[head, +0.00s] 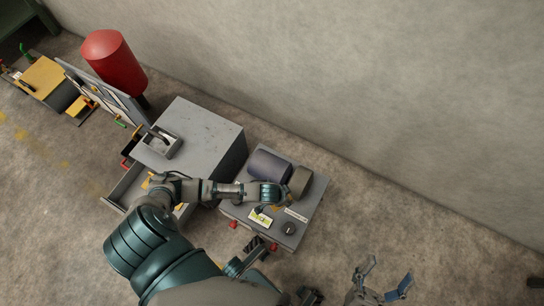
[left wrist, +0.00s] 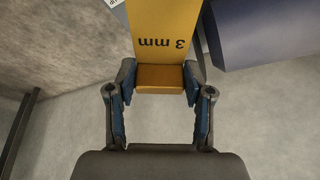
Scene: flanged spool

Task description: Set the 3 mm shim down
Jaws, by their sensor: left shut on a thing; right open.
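The 3 mm shim (left wrist: 160,45) is a yellow-orange plate marked "3 mm", upside down in the left wrist view. My left gripper (left wrist: 160,82) is shut on its near end, with a finger on each side. In the head view my left gripper (head: 265,208) is over the small grey stand, just in front of the dark spool (head: 269,166); the shim is mostly hidden there. I cannot tell whether the shim touches the surface. My right gripper (head: 382,284) is open and empty, low at the right, away from the stand.
The small grey stand (head: 316,205) carries a yellow-and-white card (head: 261,219), a dark round knob (head: 289,228) and a white label strip (head: 296,215). A grey cabinet (head: 205,127) with an open drawer and a small tray (head: 160,143) stands to the left.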

